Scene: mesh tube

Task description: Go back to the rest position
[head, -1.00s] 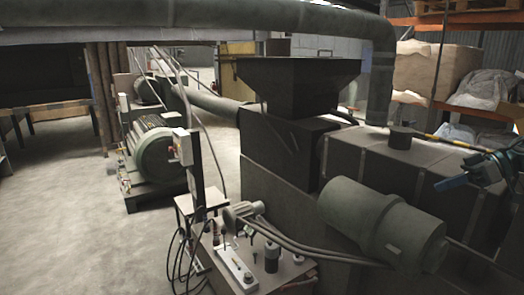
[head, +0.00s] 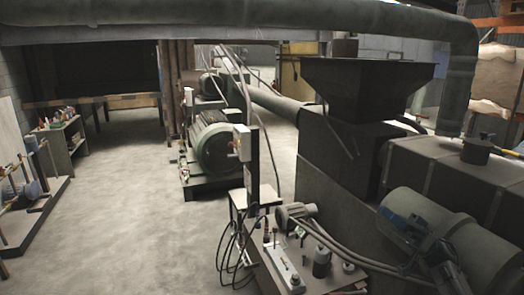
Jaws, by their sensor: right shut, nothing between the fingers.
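My left gripper is not in view.
A dark machine with a hopper (head: 378,85) fills the right side. A small bench with fittings (head: 283,255) and hanging cables stands at the front. A green motor (head: 212,145) is behind. Open concrete floor (head: 130,215) lies left, beside a shelf (head: 62,140).

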